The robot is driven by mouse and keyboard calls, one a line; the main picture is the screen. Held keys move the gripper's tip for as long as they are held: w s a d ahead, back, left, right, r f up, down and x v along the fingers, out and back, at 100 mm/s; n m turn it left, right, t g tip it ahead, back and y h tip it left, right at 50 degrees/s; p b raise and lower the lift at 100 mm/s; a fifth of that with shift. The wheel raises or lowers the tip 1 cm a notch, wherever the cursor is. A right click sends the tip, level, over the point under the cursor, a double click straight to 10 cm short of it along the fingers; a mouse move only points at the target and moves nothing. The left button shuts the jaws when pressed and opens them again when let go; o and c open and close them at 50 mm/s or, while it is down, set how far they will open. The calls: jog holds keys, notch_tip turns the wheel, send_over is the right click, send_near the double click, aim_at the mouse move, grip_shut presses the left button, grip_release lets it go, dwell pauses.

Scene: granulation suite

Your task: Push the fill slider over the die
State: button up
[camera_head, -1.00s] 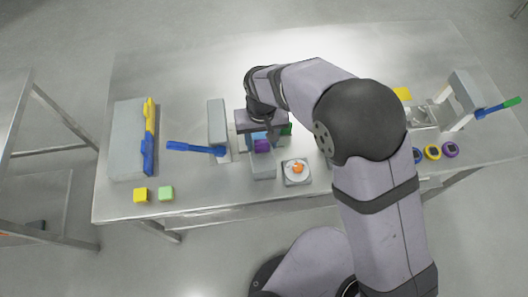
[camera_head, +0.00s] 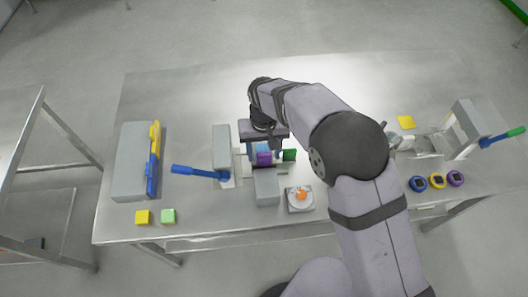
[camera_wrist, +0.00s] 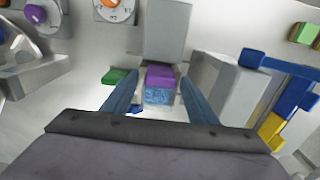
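The purple-topped block with a light-blue speckled face, which looks like the fill slider (camera_head: 264,159), sits behind a grey block (camera_head: 268,187) on the bench. It also shows in the wrist view (camera_wrist: 160,84). My gripper (camera_head: 265,147) is over the slider, pointing down. In the wrist view my gripper's two blue-grey fingers (camera_wrist: 160,75) stand apart, one on each side of the slider, with a visible gap to each side. I cannot tell whether any part of my gripper touches it. The die cannot be made out; my gripper covers part of this area.
A green block (camera_head: 289,155) lies right of the slider. A dial with an orange knob (camera_head: 300,196) stands at front right. A blue lever (camera_head: 198,172) and an upright grey block (camera_head: 222,146) stand close on the left. The bench's back middle is clear.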

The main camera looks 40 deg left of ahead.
jog(key=shift+r+b, duration=1.25)
jog(key=shift+r, duration=2.4)
